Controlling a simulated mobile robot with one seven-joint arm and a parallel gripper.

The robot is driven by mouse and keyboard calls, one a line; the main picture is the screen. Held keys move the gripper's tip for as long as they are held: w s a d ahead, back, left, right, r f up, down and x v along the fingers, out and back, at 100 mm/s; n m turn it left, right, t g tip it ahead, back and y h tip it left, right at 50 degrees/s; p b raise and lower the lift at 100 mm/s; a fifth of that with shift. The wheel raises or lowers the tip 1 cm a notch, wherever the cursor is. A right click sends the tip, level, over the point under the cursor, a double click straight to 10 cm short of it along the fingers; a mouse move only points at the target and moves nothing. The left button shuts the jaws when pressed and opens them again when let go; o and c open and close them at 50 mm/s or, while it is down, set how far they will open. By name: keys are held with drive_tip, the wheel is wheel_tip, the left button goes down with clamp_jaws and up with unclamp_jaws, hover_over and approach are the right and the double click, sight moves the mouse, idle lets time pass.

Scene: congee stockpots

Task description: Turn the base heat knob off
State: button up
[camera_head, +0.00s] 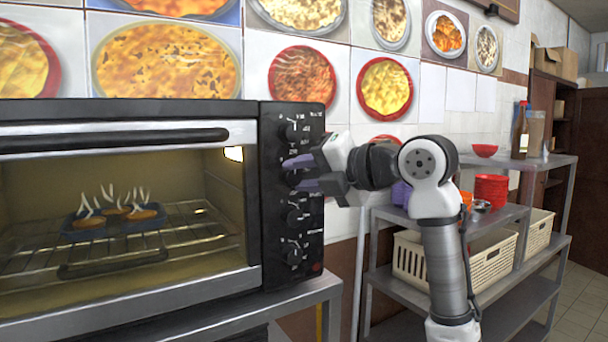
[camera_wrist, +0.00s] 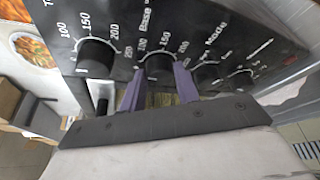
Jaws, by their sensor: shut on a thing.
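A black oven (camera_head: 125,115) stands at the left in the head view. Its control panel has a column of dark knobs. The base heat knob (camera_wrist: 160,65), beside the label "Base", shows in the wrist view with a ring of temperature numbers. My gripper (camera_head: 301,174) reaches the panel from the right in the head view. In the wrist view my gripper (camera_wrist: 160,86) has one purple finger on each side of the base heat knob and is shut on it. In the head view the fingers largely hide this knob. I cannot read its pointer.
The top knob (camera_wrist: 97,57) and the mode knob (camera_wrist: 206,75) sit close on either side of the fingers. Inside the lit oven is a tray (camera_head: 115,218) with steaming food. A metal shelf (camera_head: 375,212) with baskets and red bowls stands to the right.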

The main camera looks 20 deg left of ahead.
drive_tip(key=o, duration=1)
drive_tip(key=shift+c, duration=0.2)
drive_tip(key=b+v, duration=0.3)
drive_tip(key=v, duration=1.1)
drive_tip(key=shift+a, duration=0.15)
